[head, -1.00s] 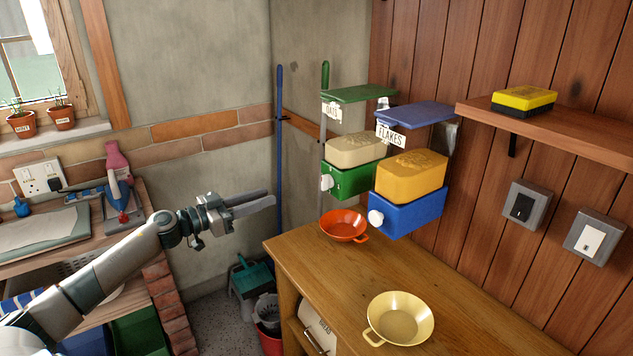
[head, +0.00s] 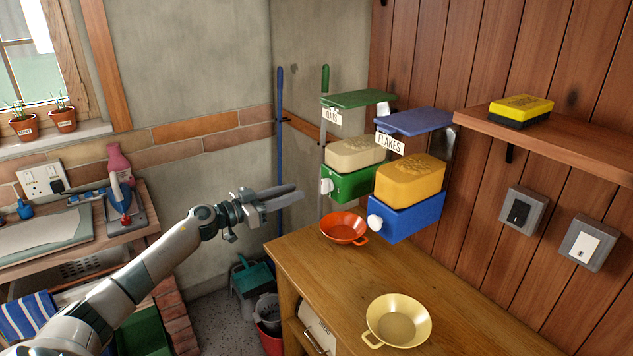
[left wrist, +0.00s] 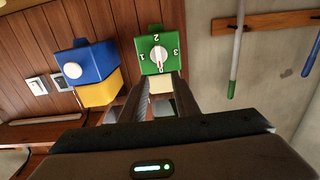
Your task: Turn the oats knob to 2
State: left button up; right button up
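The oats dispenser (head: 350,184) is a green box with a beige block above it, under a green lid and an OATS label (head: 332,116). Its white knob (head: 326,186) faces left. The left wrist view, which is upside down, shows the oats knob (left wrist: 158,55) on the green face with the numbers 1, 2 and 3 around it. My right gripper is not in view.
The blue flakes dispenser (head: 405,217) with its own white knob (head: 375,222) hangs beside the oats one. An orange bowl (head: 343,229) and a cream bowl (head: 397,322) stand on the wooden counter (head: 340,275) below. A blue pole (head: 280,150) stands behind my gripper.

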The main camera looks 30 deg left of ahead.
aim_at(322, 182)
pick_arm(q)
jog(key=p+x, duration=0.1)
jog(key=x, duration=0.8)
jog(key=shift+p, duration=0.4)
grip_shut()
